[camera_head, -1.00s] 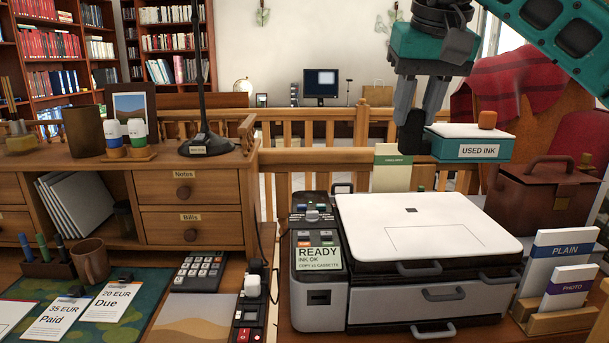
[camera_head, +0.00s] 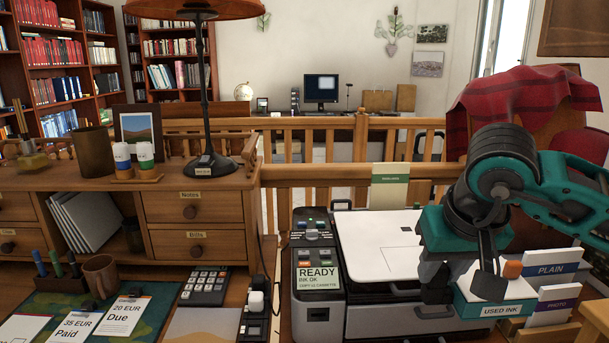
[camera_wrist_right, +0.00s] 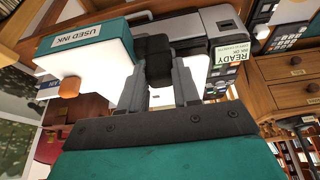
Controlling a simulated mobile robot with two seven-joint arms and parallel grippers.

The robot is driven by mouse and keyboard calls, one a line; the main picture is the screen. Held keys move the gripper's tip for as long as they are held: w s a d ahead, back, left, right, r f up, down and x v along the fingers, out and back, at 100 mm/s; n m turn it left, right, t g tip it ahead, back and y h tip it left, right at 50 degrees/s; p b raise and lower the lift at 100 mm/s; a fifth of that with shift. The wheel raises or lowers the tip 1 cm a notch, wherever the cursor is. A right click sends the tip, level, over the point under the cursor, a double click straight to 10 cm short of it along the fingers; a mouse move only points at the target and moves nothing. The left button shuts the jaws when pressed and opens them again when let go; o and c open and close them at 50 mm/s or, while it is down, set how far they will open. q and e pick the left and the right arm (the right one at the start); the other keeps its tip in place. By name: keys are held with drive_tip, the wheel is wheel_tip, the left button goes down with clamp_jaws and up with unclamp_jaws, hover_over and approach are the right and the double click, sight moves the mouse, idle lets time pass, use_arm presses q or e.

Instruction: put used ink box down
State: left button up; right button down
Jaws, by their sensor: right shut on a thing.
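The used ink box (camera_head: 503,310) is a teal box with a white top, a USED INK label and an orange knob (camera_head: 512,269). In the head view it is low at the right, in front of the printer's right side. My right gripper (camera_head: 438,284) is shut on its left end, and my wrist hides part of the box. In the right wrist view the box (camera_wrist_right: 108,42) sticks out to the upper left of the gripper (camera_wrist_right: 160,75), with its label readable. I cannot tell whether its underside touches anything. My left gripper is not in view.
The white-topped printer (camera_head: 375,245) stands left of the box, with a READY panel (camera_head: 318,278). PLAIN and PHOTO paper packs (camera_head: 552,290) stand close on its right. A green-topped card (camera_head: 389,188) stands behind the printer. A desk with drawers (camera_head: 195,225) is at the left.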

sight(452, 303)
drive_tip(key=s+f, duration=0.4)
drive_tip(key=f, duration=0.6)
drive_tip(key=shift+f+p, duration=0.4)
drive_tip(key=shift+s+d, duration=0.1)
